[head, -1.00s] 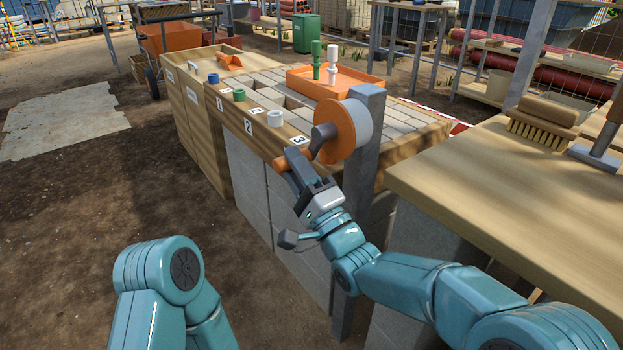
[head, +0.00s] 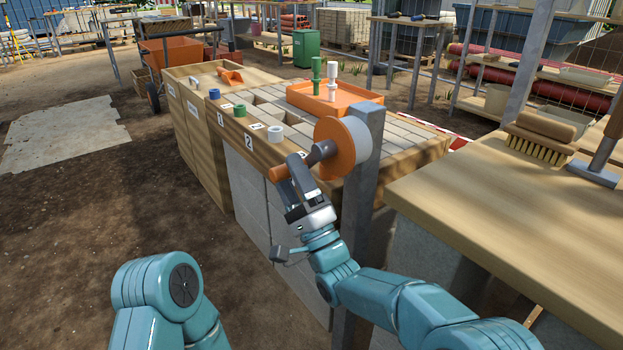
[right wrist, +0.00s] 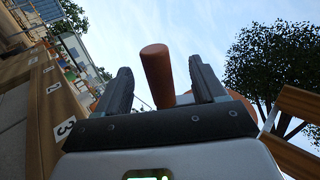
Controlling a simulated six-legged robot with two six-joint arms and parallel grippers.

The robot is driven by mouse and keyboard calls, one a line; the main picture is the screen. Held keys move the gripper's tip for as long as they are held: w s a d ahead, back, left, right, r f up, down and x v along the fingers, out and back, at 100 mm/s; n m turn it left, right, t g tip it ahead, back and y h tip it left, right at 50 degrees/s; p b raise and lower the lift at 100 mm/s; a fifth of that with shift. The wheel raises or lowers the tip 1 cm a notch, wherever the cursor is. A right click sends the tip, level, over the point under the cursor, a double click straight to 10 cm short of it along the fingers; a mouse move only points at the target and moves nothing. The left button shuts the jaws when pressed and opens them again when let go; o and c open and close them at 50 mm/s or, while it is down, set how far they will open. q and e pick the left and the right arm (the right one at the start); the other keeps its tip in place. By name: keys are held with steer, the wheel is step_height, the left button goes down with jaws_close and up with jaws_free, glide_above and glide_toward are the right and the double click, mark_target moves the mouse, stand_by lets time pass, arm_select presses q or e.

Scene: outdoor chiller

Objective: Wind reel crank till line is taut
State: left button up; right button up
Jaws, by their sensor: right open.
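The reel has an orange flange (head: 333,146) and a pale drum (head: 359,138), mounted on a grey post (head: 366,170). Its crank has a dark grey arm (head: 318,154) and an orange-brown handle (head: 279,173) pointing left. My right gripper (head: 289,174) is open at the handle. In the right wrist view, the handle (right wrist: 157,75) stands between the two spread fingers (right wrist: 161,88), with gaps on both sides. I cannot make out the line or its tension. My left arm shows at the lower left, but its gripper is out of view.
A block-topped bench (head: 408,141) with numbered spots and small coloured rings stands behind the reel. An orange tray (head: 350,104) holds a green and a white peg. A wooden table (head: 500,230) with a brush (head: 540,137) is close on the right. Open dirt lies left.

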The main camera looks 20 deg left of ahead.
steer(key=shift+o, duration=0.6)
steer(key=v, duration=0.7)
